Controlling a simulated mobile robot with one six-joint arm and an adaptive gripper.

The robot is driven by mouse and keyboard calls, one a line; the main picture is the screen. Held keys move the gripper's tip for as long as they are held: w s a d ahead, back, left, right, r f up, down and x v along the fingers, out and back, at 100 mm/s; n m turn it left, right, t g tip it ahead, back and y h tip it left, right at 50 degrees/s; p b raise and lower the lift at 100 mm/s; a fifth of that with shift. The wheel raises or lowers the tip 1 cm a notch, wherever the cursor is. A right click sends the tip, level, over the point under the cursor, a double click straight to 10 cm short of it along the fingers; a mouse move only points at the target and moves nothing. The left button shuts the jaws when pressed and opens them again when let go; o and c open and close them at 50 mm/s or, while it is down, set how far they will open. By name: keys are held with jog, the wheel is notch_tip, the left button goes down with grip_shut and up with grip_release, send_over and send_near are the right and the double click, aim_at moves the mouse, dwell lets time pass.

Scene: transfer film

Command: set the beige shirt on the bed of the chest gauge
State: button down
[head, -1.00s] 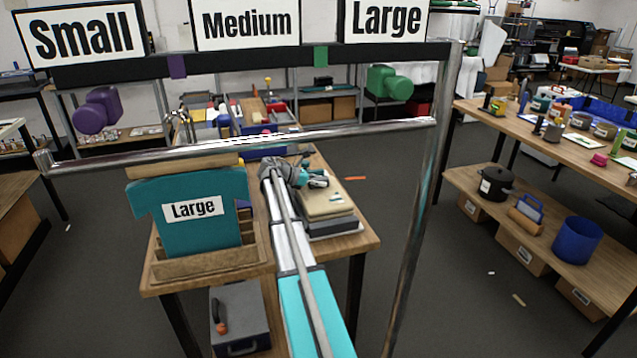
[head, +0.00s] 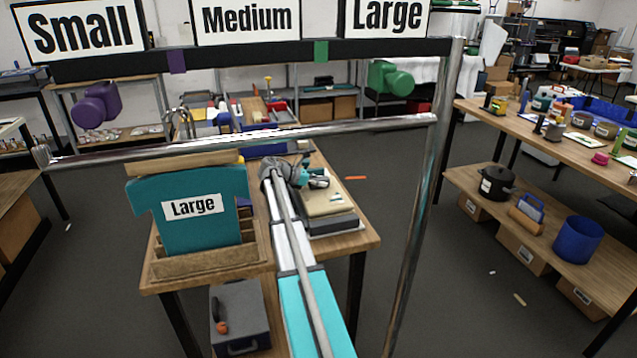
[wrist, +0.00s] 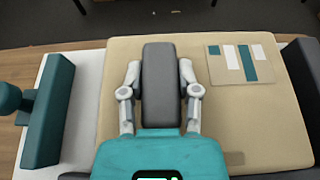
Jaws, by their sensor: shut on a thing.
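The beige shirt (wrist: 255,125) is a flat, thick beige panel with a patch of teal and white stripes at its upper right in the wrist view. A grey padded block (wrist: 162,85) stands at its middle, and my gripper (wrist: 161,88) is shut on this block. The chest gauge has a white bed (wrist: 84,110), showing left of the shirt, and a teal upright block (wrist: 48,110) with a knob. The shirt is over the bed; whether it touches is unclear. In the head view, the shirt (head: 325,203) is beside my gripper (head: 312,180), partly hidden by my arm.
A teal shirt labelled Large (head: 180,232) stands in a wooden rack (head: 205,262) left of my arm. A grey box (head: 240,320) is below. A dark block (wrist: 304,62) is right of the shirt.

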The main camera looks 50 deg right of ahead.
jog(key=shift+f, duration=0.1)
jog(key=shift+c, duration=1.3)
grip_release()
notch_tip(320, 180, up, 9)
jog(key=p, duration=0.9)
jog(key=shift+s, duration=0.1)
